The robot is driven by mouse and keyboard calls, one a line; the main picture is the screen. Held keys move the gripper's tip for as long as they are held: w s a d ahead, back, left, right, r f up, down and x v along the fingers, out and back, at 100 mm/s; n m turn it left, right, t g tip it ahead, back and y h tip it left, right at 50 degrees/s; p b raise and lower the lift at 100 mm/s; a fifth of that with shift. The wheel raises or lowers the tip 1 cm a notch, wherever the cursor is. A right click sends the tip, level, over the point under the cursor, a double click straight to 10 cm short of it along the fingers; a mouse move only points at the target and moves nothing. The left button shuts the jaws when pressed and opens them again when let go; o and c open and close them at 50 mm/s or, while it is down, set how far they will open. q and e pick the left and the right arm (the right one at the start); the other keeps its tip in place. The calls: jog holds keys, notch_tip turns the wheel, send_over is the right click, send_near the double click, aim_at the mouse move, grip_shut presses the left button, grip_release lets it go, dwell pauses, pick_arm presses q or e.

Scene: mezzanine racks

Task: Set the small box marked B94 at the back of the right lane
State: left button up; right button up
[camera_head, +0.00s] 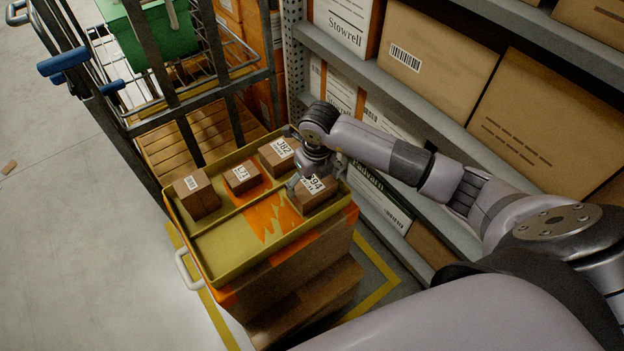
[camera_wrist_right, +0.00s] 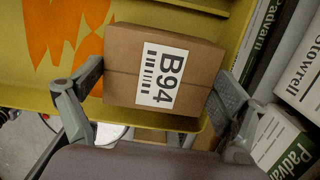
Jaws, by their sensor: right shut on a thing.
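The small brown box marked B94 (camera_head: 318,197) is at the right end of the yellow tray (camera_head: 222,246) in the head view. My right gripper (camera_head: 302,180) is over it and partly hides its label. In the right wrist view the B94 box (camera_wrist_right: 204,62) lies between the two fingers of my right gripper (camera_wrist_right: 158,92), which is shut on it. Its white label faces the camera. I cannot tell whether the box touches the tray floor. A low divider (camera_head: 234,211) splits the tray into two lanes. My left gripper is not in view.
Across the divider stand a small box (camera_head: 197,196), a box marked L71 (camera_head: 241,177) and a box marked J82 (camera_head: 278,156). The B94 side is bare toward the left. A loaded rack (camera_head: 376,80) stands close on the right, a wire cart (camera_head: 180,110) behind.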

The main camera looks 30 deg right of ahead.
aim_at(314, 187)
jog(key=shift+f, duration=0.2)
jog(key=o, duration=1)
jog(key=shift+r, duration=0.1)
jog(key=shift+r, duration=0.4)
notch_tip(314, 187, up, 11)
jog(key=s, duration=0.1)
jog(key=shift+s+r, duration=0.2)
